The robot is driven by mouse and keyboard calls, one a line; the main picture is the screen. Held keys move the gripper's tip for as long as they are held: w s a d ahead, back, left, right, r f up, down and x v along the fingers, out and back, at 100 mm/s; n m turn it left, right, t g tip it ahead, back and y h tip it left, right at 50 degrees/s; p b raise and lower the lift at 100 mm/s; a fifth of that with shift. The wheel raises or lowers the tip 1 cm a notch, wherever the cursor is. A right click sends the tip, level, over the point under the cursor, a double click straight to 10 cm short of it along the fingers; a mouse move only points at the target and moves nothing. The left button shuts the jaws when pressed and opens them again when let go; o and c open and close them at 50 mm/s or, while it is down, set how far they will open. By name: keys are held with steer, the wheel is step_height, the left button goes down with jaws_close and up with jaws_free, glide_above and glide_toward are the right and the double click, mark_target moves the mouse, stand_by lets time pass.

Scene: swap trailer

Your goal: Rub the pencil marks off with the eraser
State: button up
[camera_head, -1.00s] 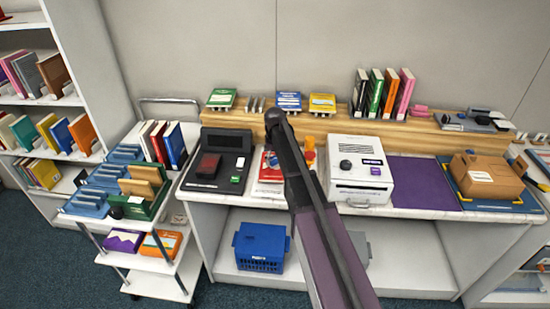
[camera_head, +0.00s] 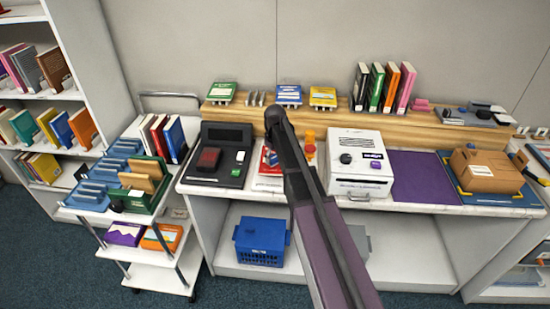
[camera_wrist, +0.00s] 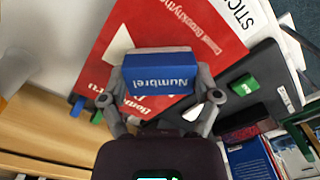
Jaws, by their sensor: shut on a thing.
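My gripper (camera_wrist: 166,82) is shut on a blue block lettered "Numbrel", the eraser (camera_wrist: 160,66), in the wrist view. The eraser lies between the two fingers, in front of a red booklet (camera_wrist: 222,32) with white lettering; I cannot tell whether it touches it. The red booklet (camera_head: 266,178) also shows in the head view on the counter, partly behind my arm. I cannot make out any pencil marks.
A black card machine (camera_head: 218,153) stands left of the booklet. A white machine (camera_head: 357,150) stands on the right. An orange and yellow item (camera_head: 310,144) is close to my arm. A purple mat (camera_head: 424,180) lies clear farther right. A trolley (camera_head: 150,245) stands left.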

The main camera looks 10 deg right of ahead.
steer(key=shift+w, duration=0.1)
steer(key=shift+w+d+r, duration=0.1)
steer(key=shift+w+d, duration=0.15)
steer(key=shift+w, duration=0.7)
steer(key=shift+w+d, duration=0.25)
steer(key=shift+w, duration=0.65)
steer(key=shift+r+p, duration=3)
steer(key=shift+p, duration=0.15)
steer(key=shift+r, duration=0.1)
steer(key=shift+r+p, duration=1.45)
steer(key=shift+p, duration=0.05)
